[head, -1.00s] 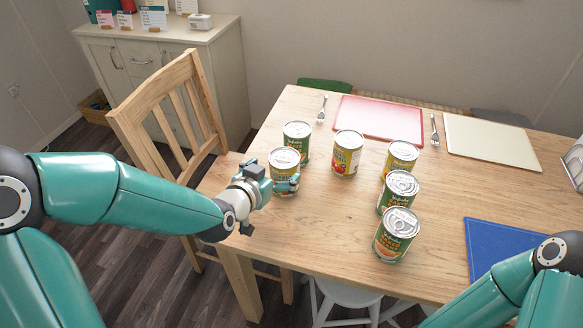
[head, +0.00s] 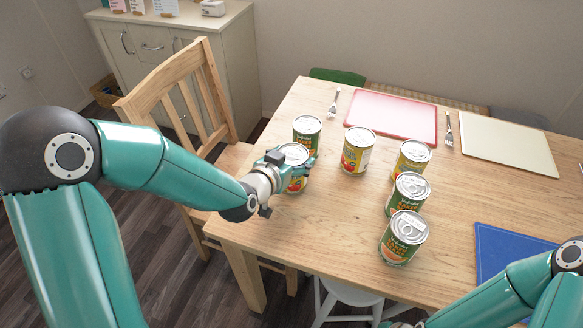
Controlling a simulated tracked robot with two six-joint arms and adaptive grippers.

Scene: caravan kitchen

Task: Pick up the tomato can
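Several cans with silver lids stand on the wooden table (head: 340,215). One can (head: 296,186), with a red and yellow label, stands at the left near the table edge; its label is too small and too covered to read. My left gripper (head: 294,161) is at this can, its fingers around the upper part. I cannot tell whether they press on it. Another can (head: 358,152) with a red and yellow label, possibly also tomato, stands apart to the right. Only a sliver of my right gripper (head: 392,325) shows at the bottom edge.
A green can (head: 306,134) stands close behind the can at my gripper. More cans (head: 412,158), (head: 407,195), (head: 403,238) form a row at the right. A chair (head: 190,110) stands left.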

